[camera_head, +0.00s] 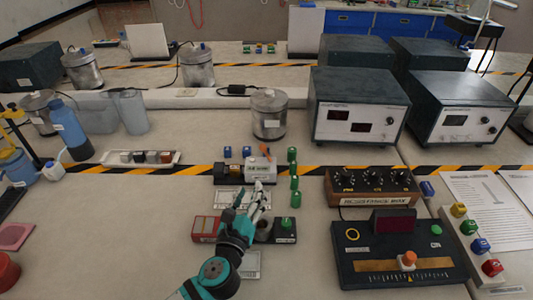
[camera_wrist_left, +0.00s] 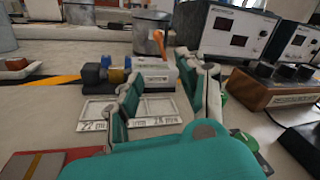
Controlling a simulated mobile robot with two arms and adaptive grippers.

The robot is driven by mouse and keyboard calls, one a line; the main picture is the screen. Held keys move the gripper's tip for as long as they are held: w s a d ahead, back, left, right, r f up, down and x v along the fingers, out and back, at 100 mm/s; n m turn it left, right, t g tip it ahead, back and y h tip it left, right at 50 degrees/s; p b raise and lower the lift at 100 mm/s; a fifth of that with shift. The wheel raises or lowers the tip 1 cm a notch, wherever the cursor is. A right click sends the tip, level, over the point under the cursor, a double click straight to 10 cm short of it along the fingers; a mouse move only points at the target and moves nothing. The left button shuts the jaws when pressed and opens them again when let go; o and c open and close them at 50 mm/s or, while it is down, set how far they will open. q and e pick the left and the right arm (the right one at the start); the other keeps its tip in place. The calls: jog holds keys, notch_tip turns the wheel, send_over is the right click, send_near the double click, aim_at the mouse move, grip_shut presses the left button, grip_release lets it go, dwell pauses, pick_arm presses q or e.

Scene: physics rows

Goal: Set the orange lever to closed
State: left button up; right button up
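The orange lever (camera_wrist_left: 160,43) stands up from a white valve-like box (camera_wrist_left: 153,73), leaning slightly left in the left wrist view. In the head view the lever (camera_head: 265,149) shows small at the top of the white box (camera_head: 260,168). The box's label is too small to read. My left gripper (camera_head: 251,194) is just in front of the box, fingers pointing at it. In the left wrist view its two teal and grey fingers (camera_wrist_left: 172,72) are spread apart with nothing between them. The lever is beyond the fingertips, apart from them. My right gripper is not in view.
Blue and green blocks (camera_head: 293,170) stand beside the box. A resistance box (camera_head: 372,199) and a slider panel with an orange knob (camera_head: 408,259) lie to the right. A red box (camera_head: 205,226) and a green-knobbed box (camera_head: 285,235) flank my left arm. A metal pot (camera_head: 268,118) stands behind.

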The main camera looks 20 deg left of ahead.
aim_at(266, 152)
pick_arm(q)
jog(key=w, duration=1.1)
jog(key=w+a, duration=0.1)
jog(key=w, duration=0.5)
jog(key=shift+w+a+p, duration=0.1)
jog(key=shift+p, duration=0.3)
jog(key=c, duration=0.8)
grip_shut()
jog(key=shift+w+f, duration=0.15)
jog(key=shift+f, duration=0.15)
